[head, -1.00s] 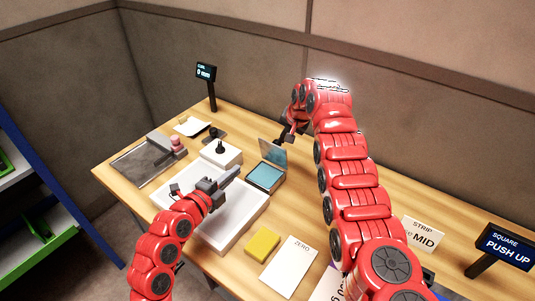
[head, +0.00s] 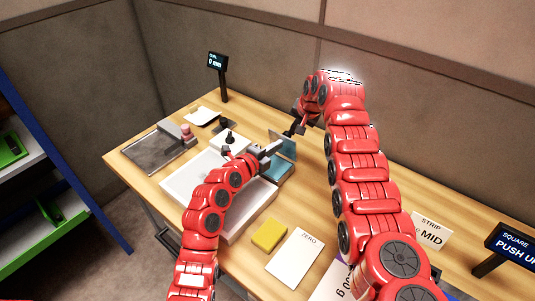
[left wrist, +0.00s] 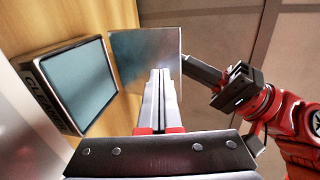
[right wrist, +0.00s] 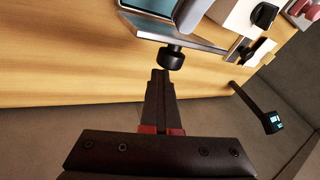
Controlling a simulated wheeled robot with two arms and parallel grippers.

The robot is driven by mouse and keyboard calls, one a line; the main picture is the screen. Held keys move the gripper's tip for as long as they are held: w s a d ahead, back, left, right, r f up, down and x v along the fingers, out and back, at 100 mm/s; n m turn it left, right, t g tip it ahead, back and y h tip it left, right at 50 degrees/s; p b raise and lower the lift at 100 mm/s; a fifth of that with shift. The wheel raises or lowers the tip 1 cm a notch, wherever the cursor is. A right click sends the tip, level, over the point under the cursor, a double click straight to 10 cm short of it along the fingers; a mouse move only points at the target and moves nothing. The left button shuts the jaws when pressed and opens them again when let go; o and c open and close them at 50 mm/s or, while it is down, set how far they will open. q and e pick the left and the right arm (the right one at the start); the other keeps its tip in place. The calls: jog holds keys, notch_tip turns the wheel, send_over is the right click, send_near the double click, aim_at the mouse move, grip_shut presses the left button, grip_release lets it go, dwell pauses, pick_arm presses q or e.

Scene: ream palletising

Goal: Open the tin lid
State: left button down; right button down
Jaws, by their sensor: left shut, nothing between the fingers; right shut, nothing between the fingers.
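The tin (head: 278,171) sits on the table with its teal pad showing. Its lid (head: 288,142) stands up, raised at the tin's far edge. In the left wrist view the tin (left wrist: 80,82) is at left and the lid (left wrist: 148,50) stands beyond my fingers. My left gripper (head: 271,150) is shut and empty, in front of the lid's inner face; contact is unclear. My right gripper (head: 291,133) is shut and empty behind the lid. In the right wrist view a black knob (right wrist: 172,58) is just beyond my right fingertips (right wrist: 160,76).
A white tray (head: 178,188) with a white block is left of the tin. A yellow block (head: 269,235) and a ZERO card (head: 295,258) lie in front. A grey plate (head: 155,153) and a small display (head: 217,62) are at the far left. The wall stands behind the table.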

pick_arm(q)
jog(key=shift+w+d+r, duration=0.1)
jog(key=shift+w+d, duration=0.05)
jog(key=shift+w, duration=0.15)
